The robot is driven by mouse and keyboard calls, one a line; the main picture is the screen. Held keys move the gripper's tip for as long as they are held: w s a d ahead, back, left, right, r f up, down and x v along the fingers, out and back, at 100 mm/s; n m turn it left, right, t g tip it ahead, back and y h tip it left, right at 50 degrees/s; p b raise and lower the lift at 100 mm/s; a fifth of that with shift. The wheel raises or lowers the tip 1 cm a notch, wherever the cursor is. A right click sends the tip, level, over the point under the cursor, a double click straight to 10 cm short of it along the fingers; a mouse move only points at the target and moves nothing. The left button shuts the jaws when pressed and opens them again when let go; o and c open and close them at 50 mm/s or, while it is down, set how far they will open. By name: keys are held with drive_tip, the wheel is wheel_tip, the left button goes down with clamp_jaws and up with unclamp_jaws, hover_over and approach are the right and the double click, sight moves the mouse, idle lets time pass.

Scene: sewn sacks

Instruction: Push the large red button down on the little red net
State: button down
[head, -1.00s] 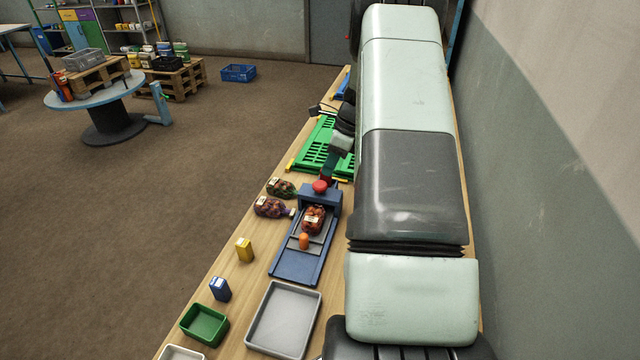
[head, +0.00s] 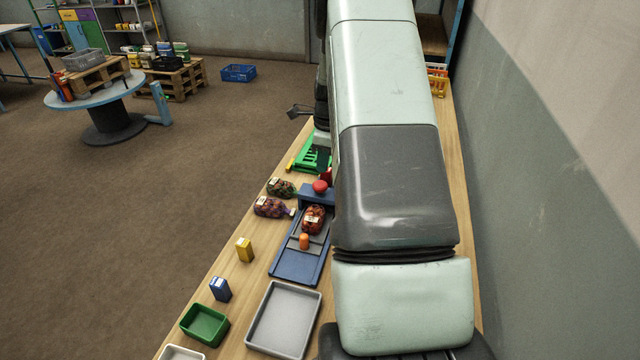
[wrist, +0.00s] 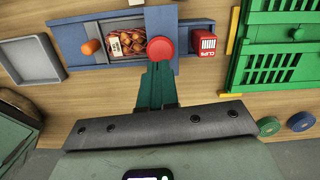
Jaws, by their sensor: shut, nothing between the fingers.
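The large red button (head: 320,187) tops the blue bridge of a blue press (head: 292,266); it also shows in the wrist view (wrist: 161,50). The little red net (head: 314,221), a mesh sack of orange-brown things with a pale label, lies on the press bed beside the bridge, also in the wrist view (wrist: 127,44). An orange knob (wrist: 91,47) stands at its other side. My gripper (wrist: 156,66) is shut and empty, its green fingers pointing at the bridge just below the button in the wrist view. Their height above it is unclear. The arm hides the gripper in the head view.
A red clips box (wrist: 203,44) stands beside the button, and a green crate (wrist: 284,60) lies beyond it. Two dark net sacks (head: 270,207) lie left of the press. A grey tray (head: 284,318) is in front. Bare table lies around the yellow box (head: 244,250).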

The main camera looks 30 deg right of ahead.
sight(320, 184)
drive_tip(key=shift+w+a+f, duration=0.1)
drive_tip(key=shift+f, duration=1.95)
wheel_tip(320, 184, down, 2)
drive_tip(key=shift+f, duration=0.1)
drive_tip(key=shift+s+d+r, duration=0.3)
drive_tip(key=shift+s+d, duration=0.2)
drive_tip(key=shift+d, duration=0.1)
drive_tip(key=shift+s+d+r, duration=0.25)
drive_tip(key=shift+s+d, duration=0.25)
drive_tip(key=shift+d, duration=0.05)
wheel_tip(320, 184, up, 11)
drive_tip(key=shift+s+d, duration=0.3)
drive_tip(key=shift+d, duration=0.15)
drive_tip(key=shift+f, duration=0.1)
